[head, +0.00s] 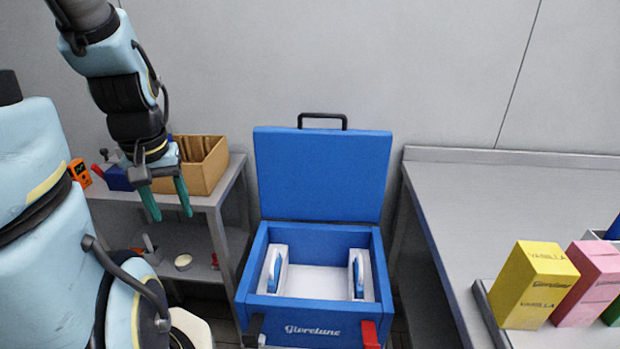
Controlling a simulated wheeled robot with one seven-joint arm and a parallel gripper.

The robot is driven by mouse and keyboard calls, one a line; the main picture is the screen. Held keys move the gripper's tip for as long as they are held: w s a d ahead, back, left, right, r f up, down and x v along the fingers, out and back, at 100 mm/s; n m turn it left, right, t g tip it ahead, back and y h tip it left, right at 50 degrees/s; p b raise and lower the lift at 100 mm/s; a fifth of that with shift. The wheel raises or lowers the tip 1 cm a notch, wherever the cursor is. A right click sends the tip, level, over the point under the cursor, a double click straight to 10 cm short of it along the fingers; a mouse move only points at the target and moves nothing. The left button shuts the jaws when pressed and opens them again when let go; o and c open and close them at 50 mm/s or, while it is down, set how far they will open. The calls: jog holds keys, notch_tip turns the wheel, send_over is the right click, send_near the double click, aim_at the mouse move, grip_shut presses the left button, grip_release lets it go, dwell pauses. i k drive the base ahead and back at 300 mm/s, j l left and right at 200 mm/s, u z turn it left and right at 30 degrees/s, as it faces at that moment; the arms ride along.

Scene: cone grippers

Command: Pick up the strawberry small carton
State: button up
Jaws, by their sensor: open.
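A pink carton (592,283) stands at the right edge of the head view, on the right-hand counter. It is partly covered by the yellow vanilla carton (538,284) on its left, and its flavour name cannot be read. The pink colour suggests the strawberry one. My gripper (168,206) hangs at the upper left, with its two green fingers apart and nothing between them. It is far to the left of the cartons, in front of the left shelf.
An open blue cooler box (312,332) with its lid (322,175) raised stands in the middle. A cardboard box (205,172) sits on the left shelf (228,172). A green carton (612,314) shows at the right edge.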

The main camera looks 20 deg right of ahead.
aim_at(598, 262)
jog(key=k+j, duration=0.1)
jog(key=k, duration=0.45)
jog(key=k+l+u, duration=0.15)
jog(key=k, duration=0.35)
jog(key=k+l+u, duration=0.2)
jog(key=k+l, duration=0.15)
jog(key=k, duration=0.15)
